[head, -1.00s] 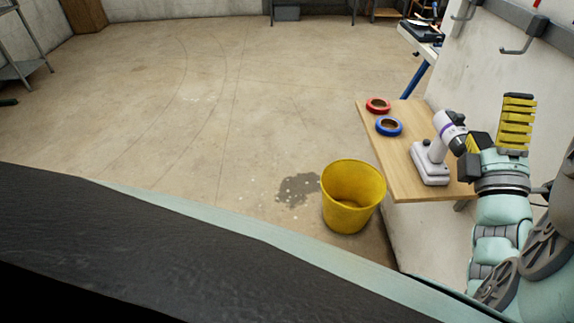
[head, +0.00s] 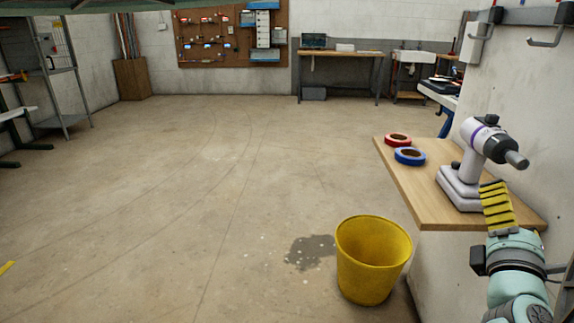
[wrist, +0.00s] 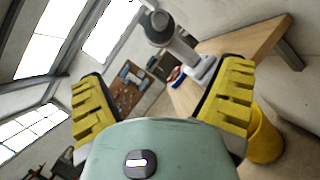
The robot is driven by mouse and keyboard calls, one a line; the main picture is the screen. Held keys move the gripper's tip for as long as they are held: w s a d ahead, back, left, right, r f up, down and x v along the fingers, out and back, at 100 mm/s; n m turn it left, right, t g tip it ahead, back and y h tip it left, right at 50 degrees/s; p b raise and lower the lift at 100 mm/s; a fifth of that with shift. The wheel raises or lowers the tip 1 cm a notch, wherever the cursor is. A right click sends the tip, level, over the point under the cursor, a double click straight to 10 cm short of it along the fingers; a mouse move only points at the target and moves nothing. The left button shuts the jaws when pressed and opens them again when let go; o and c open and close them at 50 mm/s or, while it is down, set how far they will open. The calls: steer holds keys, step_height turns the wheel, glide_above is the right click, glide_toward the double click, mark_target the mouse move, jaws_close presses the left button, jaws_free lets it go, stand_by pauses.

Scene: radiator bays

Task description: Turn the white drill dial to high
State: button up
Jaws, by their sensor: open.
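The white drill (head: 475,165) stands upright on its base on a wooden shelf (head: 425,200). Its dark chuck points right, and a purple band runs around its body. The dial cannot be clearly made out, nor its setting. My gripper (head: 496,205), with yellow ribbed fingers, is in front of the shelf, near the drill's base and below the chuck. In the wrist view my gripper (wrist: 165,100) is open and empty, its fingers wide apart. The drill (wrist: 172,38) shows beyond and between the fingers, apart from them.
A red tape roll (head: 397,140) and a blue tape roll (head: 410,156) lie on the shelf left of the drill. A yellow bucket (head: 370,262) stands on the floor below. The wall (head: 525,90) with hooks is at the right.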

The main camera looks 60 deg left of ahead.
mark_target(504, 153)
steer(key=p+x, duration=0.2)
steer(key=x, duration=1.3)
steer(key=shift+w+a, duration=0.15)
steer(key=shift+w, duration=0.1)
steer(key=c, duration=1.2)
steer(key=shift+c, duration=0.2)
